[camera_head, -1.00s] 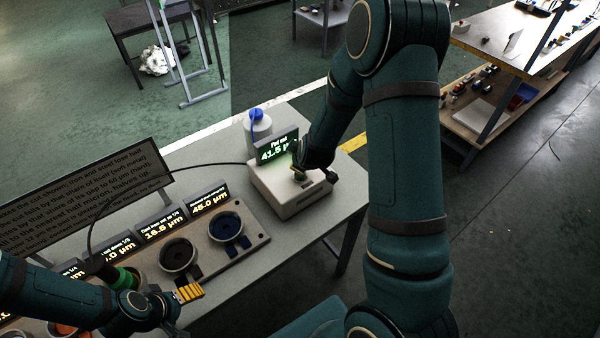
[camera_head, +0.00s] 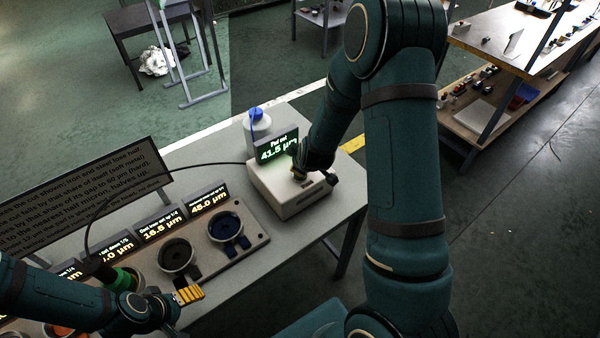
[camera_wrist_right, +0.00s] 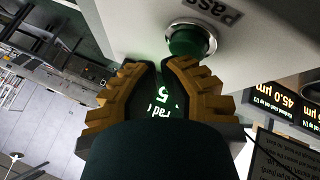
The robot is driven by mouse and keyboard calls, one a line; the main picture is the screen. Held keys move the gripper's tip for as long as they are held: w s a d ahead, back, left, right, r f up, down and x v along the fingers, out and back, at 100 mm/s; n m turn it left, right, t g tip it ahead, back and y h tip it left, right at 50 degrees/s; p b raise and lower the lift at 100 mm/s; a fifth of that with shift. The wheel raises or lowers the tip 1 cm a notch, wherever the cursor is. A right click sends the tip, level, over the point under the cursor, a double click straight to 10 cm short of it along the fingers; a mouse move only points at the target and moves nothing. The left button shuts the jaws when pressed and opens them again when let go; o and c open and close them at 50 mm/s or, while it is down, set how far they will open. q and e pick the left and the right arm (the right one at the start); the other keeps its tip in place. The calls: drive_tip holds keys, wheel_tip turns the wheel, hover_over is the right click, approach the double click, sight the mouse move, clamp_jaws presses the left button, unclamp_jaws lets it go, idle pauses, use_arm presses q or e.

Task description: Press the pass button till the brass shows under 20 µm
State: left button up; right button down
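The pass button is a green round button in a metal ring (camera_wrist_right: 188,42), beside a "Pass" label. It sits on a pale box (camera_head: 287,201); in the head view my right gripper (camera_head: 299,172) largely hides it. In the right wrist view my right gripper (camera_wrist_right: 162,68) has its fingertips close together and empty, near the button; whether they touch it is unclear. The display (camera_head: 276,148) behind the box reads 41.5 µm. No part is clearly marked as brass. My left gripper (camera_head: 190,294) is at the lower left near the cups; its opening cannot be judged.
A panel with dark cups (camera_head: 176,257) and displays reading 45.0 and 16.5 µm lies left of the box. A blue-capped bottle (camera_head: 257,122) stands behind it. A text sign (camera_head: 85,195) and a black cable are at the left.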

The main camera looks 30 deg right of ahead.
use_arm(q)
drive_tip(key=shift+f+b, duration=0.3)
use_arm(e)
drive_tip(key=shift+f, duration=0.4)
use_arm(q)
drive_tip(key=shift+r, duration=0.1)
use_arm(e)
drive_tip(key=shift+r, duration=0.15)
use_arm(q)
drive_tip(key=shift+r+p, duration=0.65)
drive_tip(key=shift+p, duration=0.1)
use_arm(e)
drive_tip(key=shift+r, duration=0.8)
drive_tip(key=shift+r+p, duration=2.15)
drive_tip(key=shift+r, duration=0.4)
use_arm(q)
wheel_tip(320, 180, up, 4)
drive_tip(key=shift+r, duration=0.1)
use_arm(e)
drive_tip(key=shift+f, duration=0.1)
